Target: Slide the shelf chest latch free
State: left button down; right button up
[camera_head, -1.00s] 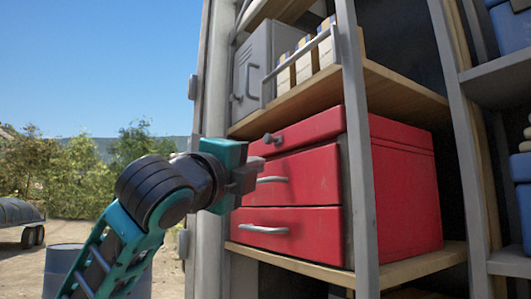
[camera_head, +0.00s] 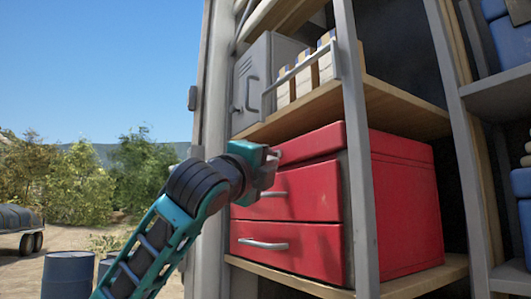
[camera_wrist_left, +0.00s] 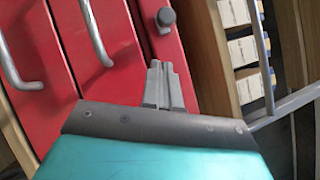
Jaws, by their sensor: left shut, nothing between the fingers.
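The red chest (camera_head: 315,190) sits on a wooden shelf, with two silver drawer handles on its front. Its latch, a small dark knob (camera_wrist_left: 166,18), shows in the left wrist view on the red front near the lid. In the head view my left gripper hides the latch. My left gripper (camera_head: 272,158) is in front of the chest's upper left front. In the wrist view its fingers (camera_wrist_left: 160,68) are shut and empty, pointing toward the knob with a small gap in the picture. Whether they touch the chest I cannot tell. My right gripper is not in view.
A grey metal shelf post (camera_head: 358,150) stands in front of the chest. Above it a shelf holds a grey case (camera_head: 262,80) and pale boxes (camera_head: 305,75) behind a rail. Blue drums (camera_head: 68,275) stand on open ground at the left.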

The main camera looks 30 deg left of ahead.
aim_at(276, 154)
pick_arm(q)
jog(key=w+a, duration=0.1)
jog(key=w+r+p, duration=0.1)
jog(key=w, duration=0.1)
jog(key=w+a+r, duration=0.1)
jog(key=shift+w+a+r, duration=0.2)
jog(key=shift+a+r, duration=0.05)
jog(key=shift+a, duration=0.05)
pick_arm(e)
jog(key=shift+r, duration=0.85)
pick_arm(q)
jog(key=shift+a, duration=0.1)
jog(key=w+a, duration=0.1)
jog(key=a, duration=0.1)
jog(key=w+a, duration=0.1)
jog(key=a, duration=0.1)
jog(key=shift+w+p, duration=0.1)
jog(key=shift+p, duration=0.25)
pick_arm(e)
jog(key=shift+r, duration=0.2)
pick_arm(q)
jog(key=shift+d, duration=0.1)
